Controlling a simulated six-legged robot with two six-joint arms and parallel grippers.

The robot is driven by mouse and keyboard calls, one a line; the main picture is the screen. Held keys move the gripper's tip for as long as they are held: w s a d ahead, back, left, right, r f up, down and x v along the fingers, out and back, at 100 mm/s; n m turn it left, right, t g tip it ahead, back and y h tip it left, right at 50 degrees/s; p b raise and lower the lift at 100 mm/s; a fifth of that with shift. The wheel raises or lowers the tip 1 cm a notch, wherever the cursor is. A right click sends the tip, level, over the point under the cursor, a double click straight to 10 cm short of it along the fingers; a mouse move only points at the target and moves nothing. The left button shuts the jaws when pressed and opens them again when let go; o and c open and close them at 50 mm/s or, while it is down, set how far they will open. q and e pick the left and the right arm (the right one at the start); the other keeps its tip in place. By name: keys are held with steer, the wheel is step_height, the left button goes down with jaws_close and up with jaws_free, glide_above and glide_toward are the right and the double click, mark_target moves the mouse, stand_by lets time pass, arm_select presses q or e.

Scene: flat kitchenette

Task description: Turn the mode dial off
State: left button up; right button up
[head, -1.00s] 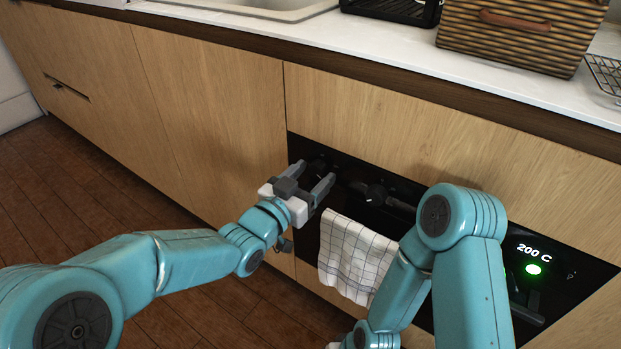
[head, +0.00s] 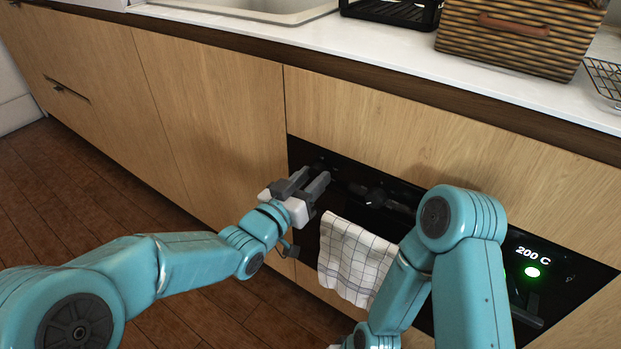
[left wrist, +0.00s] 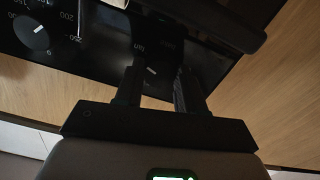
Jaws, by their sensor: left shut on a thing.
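The black oven panel (head: 405,192) carries dark dials. My left gripper (head: 315,174) is at its left end, shut on the leftmost dial, which the fingers mostly hide in the head view. In the left wrist view this dial (left wrist: 155,52) sits between the two fingers (left wrist: 158,75), with a short white mark on it. Its label is too dark to read fully. A second dial (head: 376,197) stands to its right, apart from the gripper. It shows with numbers and a white pointer in the left wrist view (left wrist: 32,33).
A checked towel (head: 352,262) hangs on the oven front just below the dials. A lit display (head: 532,255) reads 200 C. My right arm crosses in front of the oven. The counter (head: 400,45) above holds a wicker basket (head: 508,40).

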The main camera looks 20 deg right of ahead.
arm_select(q)
steer(key=n+p, duration=0.1)
steer(key=n, duration=0.5)
steer(key=shift+r+n, duration=0.1)
steer(key=shift+n, duration=0.2)
steer(key=n+p, duration=0.1)
steer(key=n, duration=0.3)
steer(key=shift+p, duration=0.4)
steer(key=n+p, duration=0.2)
steer(key=n, duration=0.4)
steer(key=shift+r, duration=0.1)
steer(key=n+p, duration=0.1)
steer(key=n, duration=0.3)
steer(key=shift+n+p, duration=0.4)
arm_select(e)
step_height(320, 180, up, 6)
steer(key=s+a, duration=0.1)
steer(key=s, duration=0.1)
steer(key=shift+g, duration=0.4)
arm_select(q)
steer(key=shift+n, duration=0.3)
arm_select(e)
steer(key=shift+s+a+r, duration=0.1)
steer(key=shift+r, duration=0.05)
arm_select(q)
steer(key=o, duration=1)
steer(key=shift+o, duration=0.2)
